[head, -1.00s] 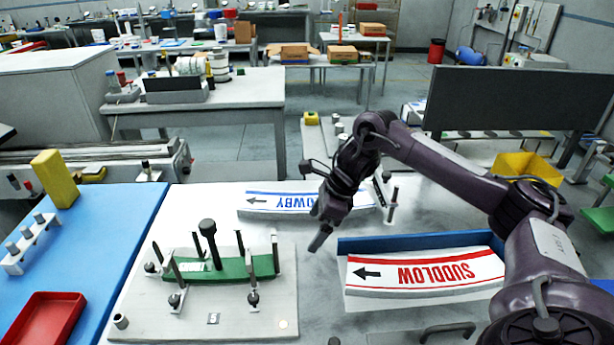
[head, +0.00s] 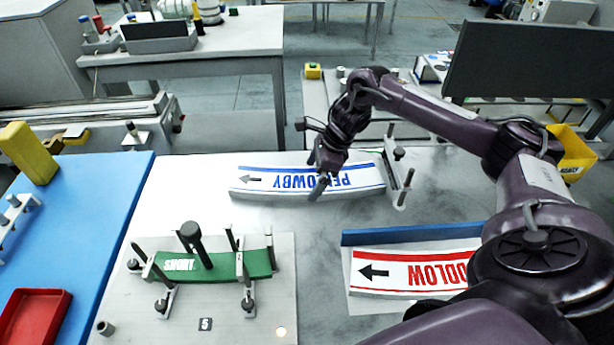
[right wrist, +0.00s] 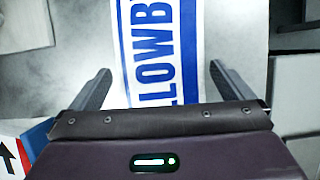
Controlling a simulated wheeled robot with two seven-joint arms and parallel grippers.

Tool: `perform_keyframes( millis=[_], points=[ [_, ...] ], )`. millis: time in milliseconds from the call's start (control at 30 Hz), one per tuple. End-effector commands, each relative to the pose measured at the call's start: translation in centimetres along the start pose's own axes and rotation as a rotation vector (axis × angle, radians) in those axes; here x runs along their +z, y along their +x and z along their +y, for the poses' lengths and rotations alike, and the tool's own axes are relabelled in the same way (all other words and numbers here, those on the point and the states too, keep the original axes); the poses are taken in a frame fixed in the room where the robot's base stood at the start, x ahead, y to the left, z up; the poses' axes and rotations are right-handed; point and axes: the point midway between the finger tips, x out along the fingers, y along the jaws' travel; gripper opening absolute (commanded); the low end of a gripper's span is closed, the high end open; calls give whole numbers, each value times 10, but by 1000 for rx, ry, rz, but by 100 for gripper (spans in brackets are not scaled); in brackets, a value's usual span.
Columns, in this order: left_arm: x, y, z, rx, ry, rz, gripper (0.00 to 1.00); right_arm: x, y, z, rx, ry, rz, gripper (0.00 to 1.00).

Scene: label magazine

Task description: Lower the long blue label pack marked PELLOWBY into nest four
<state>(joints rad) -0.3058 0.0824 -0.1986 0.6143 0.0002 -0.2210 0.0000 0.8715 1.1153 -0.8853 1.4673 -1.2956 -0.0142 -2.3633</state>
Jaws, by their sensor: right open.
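The PELLOWBY label pack (head: 275,184) is long, curved and white, with blue stripes and blue letters. It lies flat at the back of the light table, its lettering upside down in the head view. My right gripper (head: 316,176) is over its middle, open, and hides some letters. In the right wrist view the pack (right wrist: 160,40) runs between the two spread fingers (right wrist: 160,72), with a gap on each side. Clamp posts (head: 404,188) stand at the pack's right end. I see no number four. My left gripper is out of view.
The red-lettered SUDDLOW pack (head: 400,270) lies at right before a blue wall (head: 410,234), partly behind my arm. A blue mat (head: 100,200) with a red tray (head: 35,315) is left.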

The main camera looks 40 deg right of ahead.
Motion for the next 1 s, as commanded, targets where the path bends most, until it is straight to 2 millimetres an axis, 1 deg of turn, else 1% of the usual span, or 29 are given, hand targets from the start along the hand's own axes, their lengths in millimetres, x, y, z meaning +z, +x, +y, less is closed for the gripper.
perform_keyframes(
  millis=[33, 167, 367, 400, 800, 833, 1000],
  points=[
    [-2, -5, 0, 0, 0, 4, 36, 1, 6, 1, 4, 0, 0, 100],
    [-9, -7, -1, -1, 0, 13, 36, 1, 17, 0, 1, 0, 0, 100],
    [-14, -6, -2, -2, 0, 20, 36, 0, 19, 0, -1, 0, -1, 100],
    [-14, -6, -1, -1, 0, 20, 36, 0, 19, 0, -1, 0, -1, 99],
    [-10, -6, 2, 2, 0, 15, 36, 0, 18, 0, -1, 0, -1, 46],
    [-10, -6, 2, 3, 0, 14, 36, 2, 17, -1, -3, -1, -4, 45],
    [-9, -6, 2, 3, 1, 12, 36, 2, 17, -1, -3, -1, -4, 45]
  ],
)
